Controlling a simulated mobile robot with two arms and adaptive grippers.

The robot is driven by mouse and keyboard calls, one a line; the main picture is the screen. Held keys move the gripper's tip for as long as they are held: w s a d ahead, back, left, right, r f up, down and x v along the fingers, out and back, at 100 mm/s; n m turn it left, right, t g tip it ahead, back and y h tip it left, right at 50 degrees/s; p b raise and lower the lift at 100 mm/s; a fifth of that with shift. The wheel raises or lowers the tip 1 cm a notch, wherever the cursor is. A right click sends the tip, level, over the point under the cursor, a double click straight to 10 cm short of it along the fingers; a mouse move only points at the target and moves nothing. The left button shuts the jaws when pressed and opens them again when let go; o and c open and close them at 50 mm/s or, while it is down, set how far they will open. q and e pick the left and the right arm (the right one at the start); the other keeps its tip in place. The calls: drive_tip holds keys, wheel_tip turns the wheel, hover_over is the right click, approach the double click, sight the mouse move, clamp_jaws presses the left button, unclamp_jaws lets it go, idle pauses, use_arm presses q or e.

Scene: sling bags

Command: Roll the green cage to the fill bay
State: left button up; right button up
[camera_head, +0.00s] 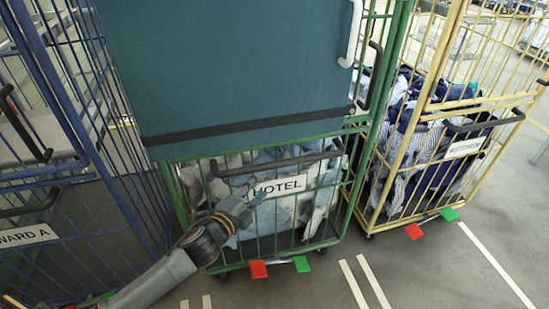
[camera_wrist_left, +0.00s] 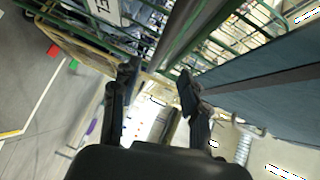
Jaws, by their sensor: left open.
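The green cage (camera_head: 349,190) stands upright in the middle of the head view, with a HOTEL sign (camera_head: 280,186) and pale linen inside. A teal panel (camera_head: 240,70) hides its upper front. A dark handle bar (camera_head: 277,165) crosses its front above the sign. My left gripper (camera_head: 239,209) is in front of the cage's lower left front, overlapping the sign's left edge in the picture. In the left wrist view its fingers (camera_wrist_left: 160,80) are apart with nothing held; a grey bar (camera_wrist_left: 190,38) runs beyond them. I cannot tell whether they touch the cage. My right gripper is not in view.
A blue cage (camera_head: 137,165) with a WARD A sign stands close at left. A yellow cage (camera_head: 400,145) with dark linen stands close at right. A red pedal (camera_head: 258,269) and a green pedal (camera_head: 301,264) stick out below the green cage. Front floor with white lines (camera_head: 365,283) is clear.

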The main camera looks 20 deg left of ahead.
sight(281, 166)
use_arm(q)
drive_tip(key=x, duration=1.3)
drive_tip(key=shift+w+d+r, duration=0.3)
drive_tip(key=shift+w+d, duration=0.05)
drive_tip(key=shift+c, duration=0.2)
clamp_jaws()
